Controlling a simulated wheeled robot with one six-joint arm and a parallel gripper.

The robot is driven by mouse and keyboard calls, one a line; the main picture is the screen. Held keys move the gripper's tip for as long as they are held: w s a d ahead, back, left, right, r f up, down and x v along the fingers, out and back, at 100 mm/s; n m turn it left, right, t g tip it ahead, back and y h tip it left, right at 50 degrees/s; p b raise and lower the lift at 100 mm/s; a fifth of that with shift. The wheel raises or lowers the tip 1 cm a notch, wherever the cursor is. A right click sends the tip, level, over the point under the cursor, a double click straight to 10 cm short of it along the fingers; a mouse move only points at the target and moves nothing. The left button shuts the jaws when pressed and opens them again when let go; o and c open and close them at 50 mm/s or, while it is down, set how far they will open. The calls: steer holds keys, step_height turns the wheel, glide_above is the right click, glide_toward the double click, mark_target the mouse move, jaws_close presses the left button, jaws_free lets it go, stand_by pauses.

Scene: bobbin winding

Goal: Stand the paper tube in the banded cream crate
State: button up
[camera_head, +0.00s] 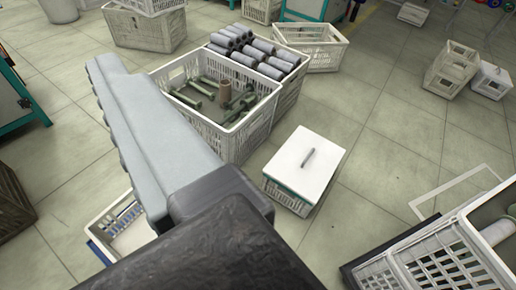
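A brown tube (225,92), which looks like the paper tube, stands upright in an open cream crate (238,142) among several dark green spools. No band is clear on this crate's visible walls. My gripper (108,72) fills the left foreground as one long pale grey, ridged finger shape, reaching up and left from a dark mount. Its tip appears left of the crate with the tube, apart from the tube. I see nothing held at its tip. A second finger cannot be made out. My gripper hides part of the floor and a lower-left cream crate (106,222) with a blue lower edge.
A crate of grey rolls (292,94) stands directly behind the tube's crate. A white-lidded box (305,165) stands to its right. Another crate (450,262) fills the lower right. More crates (312,46) stand at the back. Tiled floor at right centre is clear.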

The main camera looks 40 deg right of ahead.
steer(key=shift+t, duration=0.5)
steer(key=s, duration=0.1)
steer(key=s+r, duration=0.2)
steer(key=s, duration=0.1)
steer(key=shift+s+r, duration=0.1)
steer(key=shift+r, duration=0.15)
steer(key=shift+c, duration=0.2)
